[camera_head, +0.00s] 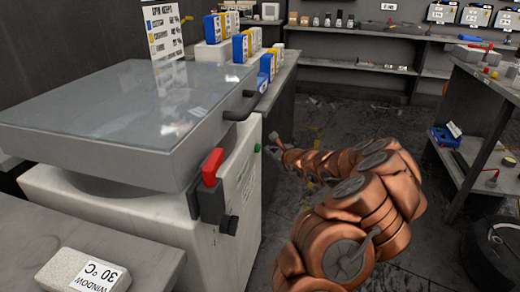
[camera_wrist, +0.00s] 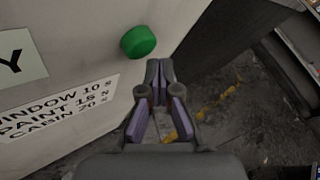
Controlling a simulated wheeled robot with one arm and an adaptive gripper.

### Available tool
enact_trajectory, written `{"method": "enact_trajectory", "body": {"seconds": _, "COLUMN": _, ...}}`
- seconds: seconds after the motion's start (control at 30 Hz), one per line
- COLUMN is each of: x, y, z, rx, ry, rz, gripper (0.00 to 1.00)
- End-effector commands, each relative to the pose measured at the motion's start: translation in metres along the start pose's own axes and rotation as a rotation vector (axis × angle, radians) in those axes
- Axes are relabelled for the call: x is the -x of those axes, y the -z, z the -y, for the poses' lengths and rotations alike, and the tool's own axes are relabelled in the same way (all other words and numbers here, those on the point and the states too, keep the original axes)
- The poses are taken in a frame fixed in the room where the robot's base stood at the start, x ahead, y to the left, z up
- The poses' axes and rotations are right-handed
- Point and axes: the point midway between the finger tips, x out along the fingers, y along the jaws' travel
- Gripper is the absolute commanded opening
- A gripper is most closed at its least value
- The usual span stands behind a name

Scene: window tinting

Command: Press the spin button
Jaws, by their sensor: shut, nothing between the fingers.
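A round green button (camera_wrist: 138,41) sticks out from the white side panel of the machine, above a printed label with times in the wrist view. It also shows as a small green spot (camera_head: 257,148) on the machine's right side in the head view. My gripper (camera_wrist: 158,66) is shut and empty in the wrist view, its fingertips a little below and to the right of the green button, apart from it in the picture. In the head view my gripper (camera_head: 275,140) is small, at the end of my copper arm, close to the machine's side. Whether it touches the panel cannot be told.
The white machine (camera_head: 150,205) has a grey glass-topped lid (camera_head: 150,105) and a red-handled lever (camera_head: 212,167) on its front corner. A worktable (camera_head: 478,130) stands right, shelves behind. A block labelled window 30 °C (camera_head: 82,272) lies front left. Dark floor (camera_head: 330,115) lies open between.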

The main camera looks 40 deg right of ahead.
Motion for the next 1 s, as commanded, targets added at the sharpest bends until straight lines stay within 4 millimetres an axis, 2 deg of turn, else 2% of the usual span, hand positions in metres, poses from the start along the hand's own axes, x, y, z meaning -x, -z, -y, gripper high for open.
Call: {"method": "enact_trajectory", "body": {"seconds": 1.0, "x": -0.0053, "y": -0.0041, "z": -0.0045, "rx": 0.0, "ry": 0.0, "rz": 0.0, "gripper": 0.0}}
